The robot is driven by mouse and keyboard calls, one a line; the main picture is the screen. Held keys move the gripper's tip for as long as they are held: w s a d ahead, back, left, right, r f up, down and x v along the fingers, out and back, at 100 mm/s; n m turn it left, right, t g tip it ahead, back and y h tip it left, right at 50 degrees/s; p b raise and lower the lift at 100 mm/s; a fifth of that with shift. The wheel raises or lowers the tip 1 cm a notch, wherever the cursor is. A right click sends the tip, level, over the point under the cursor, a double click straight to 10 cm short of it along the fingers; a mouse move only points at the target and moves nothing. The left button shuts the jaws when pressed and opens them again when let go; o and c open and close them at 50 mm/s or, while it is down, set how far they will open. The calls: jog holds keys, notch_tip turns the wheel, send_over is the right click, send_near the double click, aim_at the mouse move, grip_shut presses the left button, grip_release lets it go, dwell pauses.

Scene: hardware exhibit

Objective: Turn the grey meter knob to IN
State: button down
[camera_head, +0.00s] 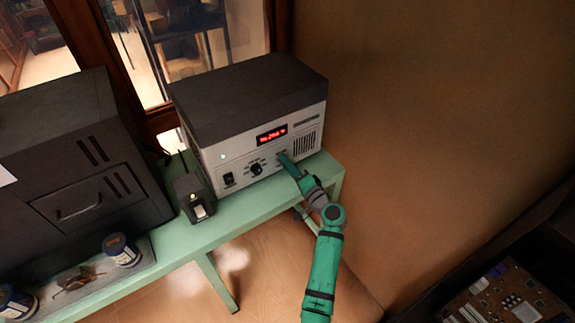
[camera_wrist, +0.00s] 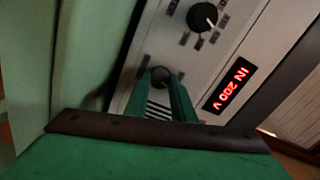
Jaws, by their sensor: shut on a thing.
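The meter is a light-faced box with a dark top (camera_head: 250,95) on a green bench. Its red display (camera_head: 272,135) reads "IN 200 V" in the wrist view (camera_wrist: 230,85). A small dark grey knob (camera_wrist: 160,75) shows in the wrist view between my fingers; in the head view my gripper hides it. My green gripper (camera_head: 284,160) is shut on this knob at the right part of the front panel; its fingers also show in the wrist view (camera_wrist: 166,92). The knob's pointer and the labels around it are too small or hidden to read.
A black knob with a white pointer (camera_wrist: 203,17) sits beside the held knob; it also shows in the head view (camera_head: 256,168). A small dark box (camera_head: 193,197) and a large dark cabinet (camera_head: 80,165) stand left on the bench (camera_head: 235,215). A brown wall is at right.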

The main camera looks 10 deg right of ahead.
jog(key=shift+f+m, duration=0.1)
jog(key=shift+m, duration=0.5)
jog(key=shift+d, duration=0.1)
jog(key=c, duration=1.5)
grip_release()
jog(key=shift+s, duration=0.15)
jog(key=v, duration=1)
jog(key=shift+s+d, duration=0.1)
jog(key=shift+s, duration=0.2)
